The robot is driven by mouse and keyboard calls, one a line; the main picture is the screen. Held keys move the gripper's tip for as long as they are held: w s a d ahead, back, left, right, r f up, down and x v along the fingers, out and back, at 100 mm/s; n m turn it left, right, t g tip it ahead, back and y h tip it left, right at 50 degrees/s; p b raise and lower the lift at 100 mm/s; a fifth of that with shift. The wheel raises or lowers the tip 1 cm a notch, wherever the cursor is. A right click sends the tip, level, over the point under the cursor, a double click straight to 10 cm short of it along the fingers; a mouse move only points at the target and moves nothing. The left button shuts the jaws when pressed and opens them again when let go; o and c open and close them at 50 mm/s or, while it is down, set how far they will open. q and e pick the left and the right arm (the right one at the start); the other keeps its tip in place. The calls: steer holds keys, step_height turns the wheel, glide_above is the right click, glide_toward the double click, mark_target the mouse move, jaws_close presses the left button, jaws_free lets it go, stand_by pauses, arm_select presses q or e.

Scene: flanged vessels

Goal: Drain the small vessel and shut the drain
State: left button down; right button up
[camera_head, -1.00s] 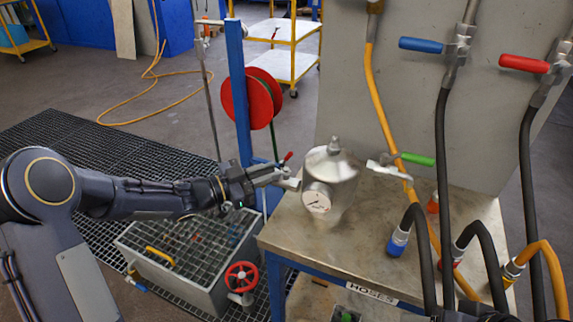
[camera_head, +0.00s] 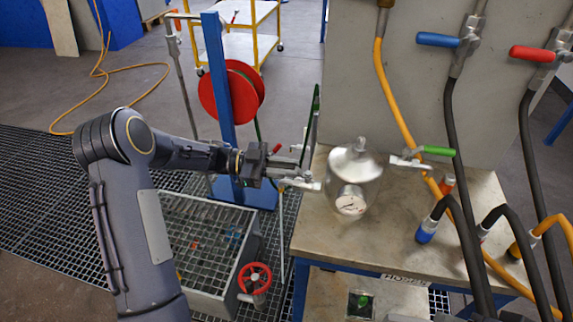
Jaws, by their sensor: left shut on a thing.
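The small vessel (camera_head: 357,178), a silver can with a domed lid and a round gauge (camera_head: 350,205), stands upright on the steel bench. A lever valve with a green handle (camera_head: 436,151) is at its right. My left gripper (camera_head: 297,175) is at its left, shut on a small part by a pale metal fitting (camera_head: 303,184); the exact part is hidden. A red tip (camera_head: 276,149) shows just above the gripper. A thin pale vertical line (camera_head: 281,238) runs down below it; I cannot tell if it is liquid or a rod. My right gripper is not in view.
A grated sump (camera_head: 203,245) with a red handwheel (camera_head: 254,278) lies below my left arm. A red hose reel (camera_head: 229,95) is on a blue post. Several hoses and blue (camera_head: 437,40) and red (camera_head: 532,53) valve handles crowd the right.

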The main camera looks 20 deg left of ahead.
arm_select(q)
steer(key=shift+w+m+g, duration=0.2)
steer(key=shift+m+g, duration=0.2)
steer(key=shift+g, duration=0.3)
steer(key=c, duration=1.3)
jaws_free()
steer(key=shift+s+a+b, duration=0.15)
steer(key=shift+a+b, duration=0.15)
steer(key=shift+a, duration=3.6)
